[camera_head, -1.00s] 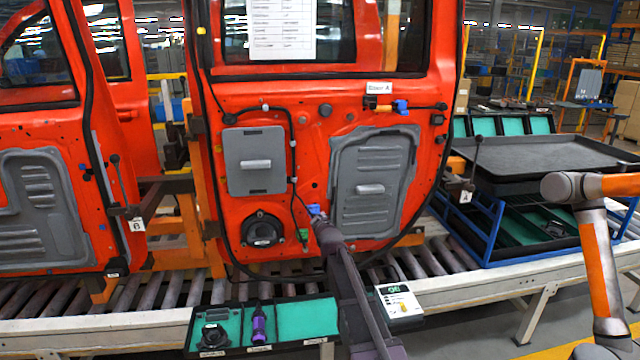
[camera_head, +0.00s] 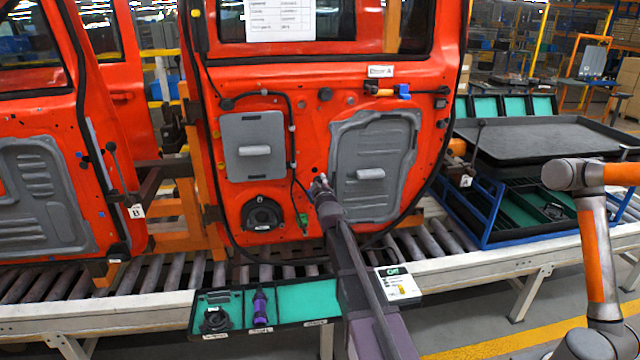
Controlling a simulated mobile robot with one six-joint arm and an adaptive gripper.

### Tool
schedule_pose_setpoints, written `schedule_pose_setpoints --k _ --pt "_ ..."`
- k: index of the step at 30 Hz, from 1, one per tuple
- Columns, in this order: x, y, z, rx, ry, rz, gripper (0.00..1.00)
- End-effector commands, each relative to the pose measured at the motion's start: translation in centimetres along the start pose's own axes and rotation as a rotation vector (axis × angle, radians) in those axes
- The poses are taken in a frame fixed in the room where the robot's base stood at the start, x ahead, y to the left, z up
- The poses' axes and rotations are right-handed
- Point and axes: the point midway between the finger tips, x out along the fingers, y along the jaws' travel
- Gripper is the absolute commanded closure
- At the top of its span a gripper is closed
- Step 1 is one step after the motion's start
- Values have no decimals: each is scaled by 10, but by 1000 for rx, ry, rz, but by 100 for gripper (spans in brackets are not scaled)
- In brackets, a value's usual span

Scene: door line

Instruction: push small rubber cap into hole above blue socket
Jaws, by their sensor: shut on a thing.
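My gripper (camera_head: 321,183) is seen from behind at the middle of the red door (camera_head: 310,130), close to its inner panel between the two grey covers. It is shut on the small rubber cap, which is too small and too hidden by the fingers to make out. A small dark hole (camera_head: 316,170) shows just above the fingertips. Whether the cap touches the door cannot be told.
A speaker (camera_head: 262,213) and a green connector (camera_head: 303,219) sit low on the door. Another blue connector (camera_head: 403,91) is at the upper right. A teal parts tray (camera_head: 290,300) and a display box (camera_head: 398,284) stand in front of the roller conveyor (camera_head: 150,278).

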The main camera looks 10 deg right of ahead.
Motion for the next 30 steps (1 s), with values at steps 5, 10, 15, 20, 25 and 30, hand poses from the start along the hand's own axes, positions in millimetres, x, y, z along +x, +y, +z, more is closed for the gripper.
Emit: schedule_pose_setpoints --k 5,10,15,20,25,30 --pt "10 0 0 -1 -1 0 100" --pt "23 1 1 0 -1 0 100" --pt "36 1 1 0 -1 1 100" --pt "47 1 1 0 -2 1 100" --pt "53 1 2 0 -2 1 100" --pt "55 2 2 0 -2 2 100"
